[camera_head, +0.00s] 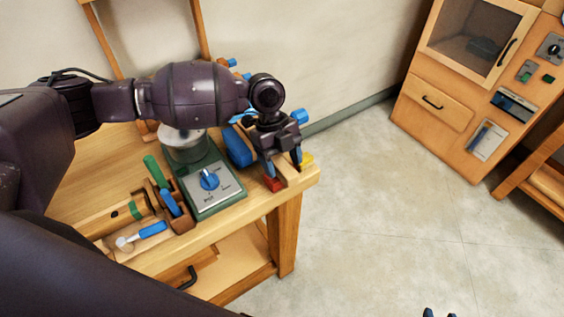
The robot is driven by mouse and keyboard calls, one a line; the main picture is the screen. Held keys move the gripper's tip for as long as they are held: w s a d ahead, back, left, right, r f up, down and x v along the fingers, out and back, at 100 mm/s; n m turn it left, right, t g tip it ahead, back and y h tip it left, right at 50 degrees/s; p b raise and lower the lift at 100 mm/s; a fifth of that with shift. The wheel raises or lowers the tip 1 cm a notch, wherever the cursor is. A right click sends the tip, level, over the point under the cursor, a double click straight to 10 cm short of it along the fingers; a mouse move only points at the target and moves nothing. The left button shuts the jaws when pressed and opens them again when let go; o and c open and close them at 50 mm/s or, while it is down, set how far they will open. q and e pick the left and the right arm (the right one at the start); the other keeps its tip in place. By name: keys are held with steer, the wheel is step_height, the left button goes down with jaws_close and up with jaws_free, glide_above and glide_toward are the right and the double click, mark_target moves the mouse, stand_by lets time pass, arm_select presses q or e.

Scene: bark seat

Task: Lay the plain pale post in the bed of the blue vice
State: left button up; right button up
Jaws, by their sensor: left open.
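My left gripper (283,163) points down over the right end of the workbench. Its two blue-tipped fingers are apart, above a small group of red, wooden and yellow pieces. A blue body (238,148), perhaps part of the blue vice, sits just left of the gripper; the gripper and arm partly hide it. I cannot make out its bed. A pale wooden piece (291,177) shows under the fingers, but I cannot tell whether it is the plain post. Two small dark tips with blue, probably my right gripper (438,313), show at the bottom edge.
A green device with a blue knob (209,180) stands left of the gripper. A wooden rack with green and blue handles (165,194) stands farther left, with wooden rods beside it. The workbench (262,205) ends at the right; open floor lies beyond. A wooden cabinet (432,98) stands at the wall.

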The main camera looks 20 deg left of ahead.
arm_select(q)
steer(key=v, duration=1.2)
arm_select(e)
steer(key=shift+r, duration=0.1)
